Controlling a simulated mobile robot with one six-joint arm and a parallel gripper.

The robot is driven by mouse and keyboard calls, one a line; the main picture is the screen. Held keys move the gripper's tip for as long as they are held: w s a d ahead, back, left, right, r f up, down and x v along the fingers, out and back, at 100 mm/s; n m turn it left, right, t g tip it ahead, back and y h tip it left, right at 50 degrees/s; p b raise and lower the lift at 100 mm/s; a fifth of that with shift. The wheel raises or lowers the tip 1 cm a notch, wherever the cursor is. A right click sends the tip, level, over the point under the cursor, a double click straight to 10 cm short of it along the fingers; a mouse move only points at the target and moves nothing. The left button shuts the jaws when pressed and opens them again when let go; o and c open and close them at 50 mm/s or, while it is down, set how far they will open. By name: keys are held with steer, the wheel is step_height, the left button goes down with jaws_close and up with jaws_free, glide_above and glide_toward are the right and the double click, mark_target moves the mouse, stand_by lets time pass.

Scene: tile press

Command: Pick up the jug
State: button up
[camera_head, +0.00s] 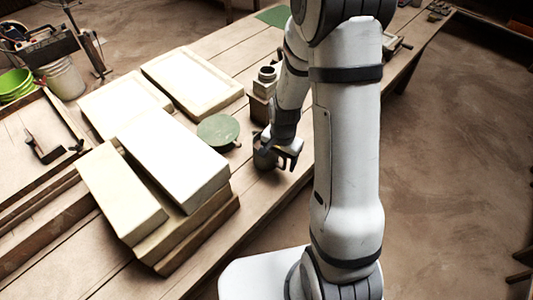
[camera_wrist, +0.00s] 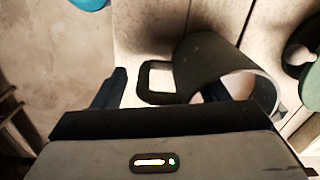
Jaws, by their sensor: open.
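The jug (camera_wrist: 204,62) is dark grey and cylindrical, with a square loop handle on its left side in the wrist view. Its open rim faces the lower right there and shows a pale inside. In the head view the jug (camera_head: 264,159) stands on the wooden table near its right edge, partly hidden by my gripper. My gripper (camera_head: 285,152) is at the jug's right side, low over the table. In the wrist view my gripper (camera_wrist: 192,100) is open, with the handle and part of the body between its fingers. I cannot tell whether a finger touches the jug.
A round green disc (camera_head: 218,130) lies just left of the jug. Stacked pale slabs (camera_head: 172,160) stand further left. A small stack of blocks with a dark ring on top (camera_head: 266,75) stands behind the jug. The floor (camera_head: 450,150) right of the table is clear.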

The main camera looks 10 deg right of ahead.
steer(key=shift+f, duration=1.05)
steer(key=shift+c, duration=0.5)
jaws_close()
